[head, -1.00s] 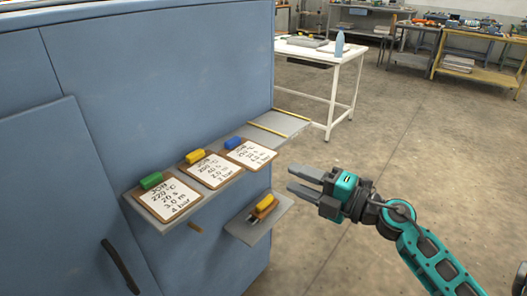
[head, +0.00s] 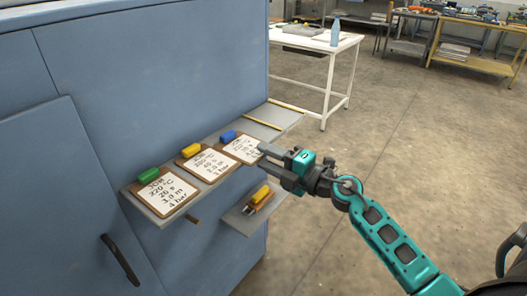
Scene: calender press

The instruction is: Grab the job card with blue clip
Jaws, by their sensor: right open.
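The job card with the blue clip (head: 240,146) lies on the grey shelf of the blue machine, the rightmost of three cards. Its blue clip (head: 228,136) is at its upper left corner. My right gripper (head: 262,157) is open, with its fingers pointing left at the card's right edge. The fingers hide a little of that edge, and I cannot tell whether they touch the card or straddle it. My left gripper is not in view.
The cards with the yellow clip (head: 208,165) and green clip (head: 166,191) lie to the left on the same shelf (head: 148,207). A lower shelf (head: 240,223) holds a yellow-handled tool (head: 259,197). A white table (head: 312,41) stands behind; the floor at right is open.

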